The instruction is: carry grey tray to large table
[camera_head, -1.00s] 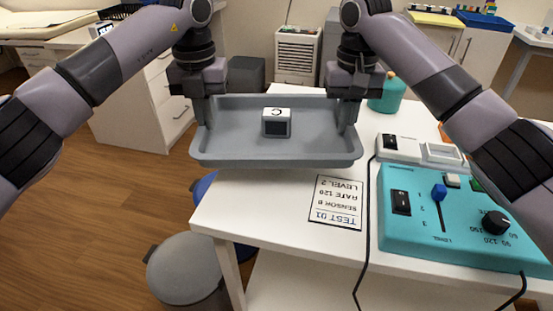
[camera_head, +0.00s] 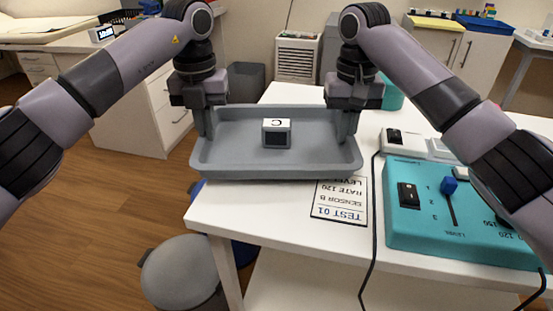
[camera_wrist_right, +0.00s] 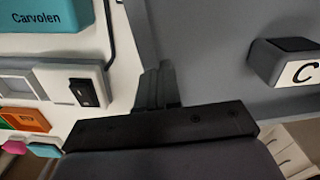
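The grey tray (camera_head: 225,165) is level in the head view, between my two arms, over the left part of a white table (camera_head: 260,220). A small grey block with a white top marked C (camera_head: 276,134) stands in the tray; it also shows in the right wrist view (camera_wrist_right: 290,62). My left gripper (camera_head: 207,122) is shut on the tray's left wall. My right gripper (camera_head: 347,125) is shut on its right wall, and its fingers show at the wall in the right wrist view (camera_wrist_right: 158,88). I cannot tell whether the tray's underside touches the table.
A teal control box (camera_head: 430,235) with a blue slider and a cable stands on the table at right. A printed TEST 01 sheet (camera_head: 342,208) lies partly hidden by the tray. A grey bin (camera_head: 180,270) stands on the floor at left. A white desk (camera_head: 125,100) is behind.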

